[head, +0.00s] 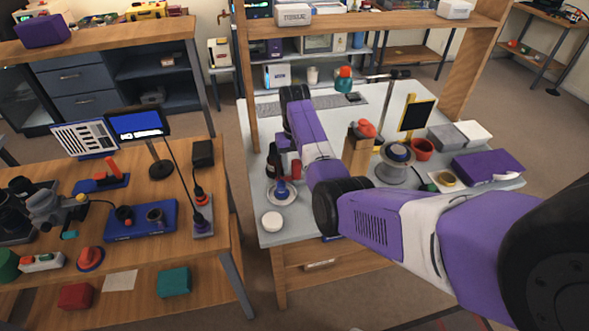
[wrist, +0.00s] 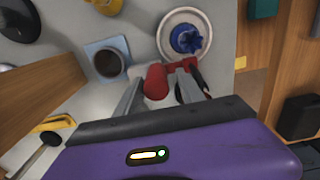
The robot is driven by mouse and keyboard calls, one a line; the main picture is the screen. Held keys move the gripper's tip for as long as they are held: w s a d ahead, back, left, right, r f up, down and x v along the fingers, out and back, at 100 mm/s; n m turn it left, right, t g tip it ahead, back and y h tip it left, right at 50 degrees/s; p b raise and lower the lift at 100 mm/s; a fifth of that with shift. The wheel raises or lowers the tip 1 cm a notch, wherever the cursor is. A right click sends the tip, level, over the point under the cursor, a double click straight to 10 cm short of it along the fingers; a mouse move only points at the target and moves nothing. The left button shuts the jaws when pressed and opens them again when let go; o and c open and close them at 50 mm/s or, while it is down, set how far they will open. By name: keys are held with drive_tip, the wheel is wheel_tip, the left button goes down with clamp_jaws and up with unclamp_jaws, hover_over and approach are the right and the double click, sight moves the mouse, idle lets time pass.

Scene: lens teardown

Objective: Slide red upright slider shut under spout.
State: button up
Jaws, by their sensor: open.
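My gripper (wrist: 160,72) is open in the wrist view, with one grey finger on each side of a rounded red piece (wrist: 155,82), likely the red slider. I cannot tell whether either finger touches it. A second red part (wrist: 183,66) shows at the right fingertip. In the head view, a red piece (head: 296,169) stands beside my purple forearm, near a dark bottle. My gripper cannot be made out there behind the arm. I cannot pick out the spout, nor tell how far the slider stands open.
A white plate with a blue knob-like part (wrist: 186,38) lies just beyond the fingers. A cup with dark contents (wrist: 109,62) stands on a blue square to the left. A white round dish (head: 272,221) sits near the bench's front corner.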

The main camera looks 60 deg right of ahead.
wheel_tip(320, 180, up, 6)
drive_tip(key=shift+f, duration=0.1)
idle(0.7)
